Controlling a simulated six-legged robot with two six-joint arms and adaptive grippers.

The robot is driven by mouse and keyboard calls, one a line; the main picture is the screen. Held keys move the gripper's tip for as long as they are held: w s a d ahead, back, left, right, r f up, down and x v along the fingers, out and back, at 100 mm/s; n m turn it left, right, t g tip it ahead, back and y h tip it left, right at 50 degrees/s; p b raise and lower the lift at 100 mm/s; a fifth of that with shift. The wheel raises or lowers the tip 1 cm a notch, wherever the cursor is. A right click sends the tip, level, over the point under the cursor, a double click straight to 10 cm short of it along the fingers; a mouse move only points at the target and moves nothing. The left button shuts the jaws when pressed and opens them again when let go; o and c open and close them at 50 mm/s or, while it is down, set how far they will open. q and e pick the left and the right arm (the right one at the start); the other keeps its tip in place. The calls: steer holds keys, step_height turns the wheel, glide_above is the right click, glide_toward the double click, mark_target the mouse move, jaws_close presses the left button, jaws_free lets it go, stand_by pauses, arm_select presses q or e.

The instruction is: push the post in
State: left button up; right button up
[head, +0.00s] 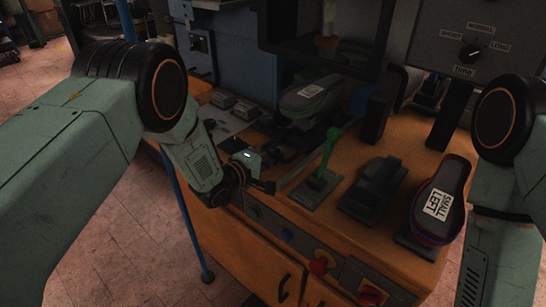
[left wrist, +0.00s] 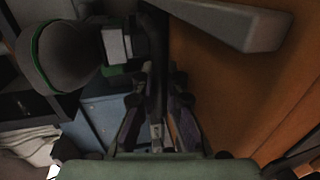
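I cannot single out the post with certainty. In the head view a grey shoe form with a white label (head: 311,91) sits on a dark mount under the press on the orange bench (head: 345,215). My left gripper (head: 266,187) is at the bench's front edge, left of a green lever (head: 328,150) and apart from it. In the left wrist view its two dark fingers (left wrist: 157,115) stand parted. A dark bar (left wrist: 154,60) shows between and beyond them; I cannot tell whether they touch it. My right arm is at the right edge; its gripper is out of frame.
A shoe form labelled SMALL LEFT (head: 438,204) stands at the bench's right. A black pedal-like block (head: 373,188) is beside the lever. Red knobs (head: 321,263) are on the front panel. A dial box (head: 475,45) hangs at top right.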

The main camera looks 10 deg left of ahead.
arm_select(q)
steer(key=shift+o, duration=0.7)
steer(key=shift+w+d+r, duration=0.1)
steer(key=shift+o, duration=0.2)
steer(key=shift+w, duration=0.1)
steer(key=v, duration=1.2)
steer(key=shift+d, duration=0.1)
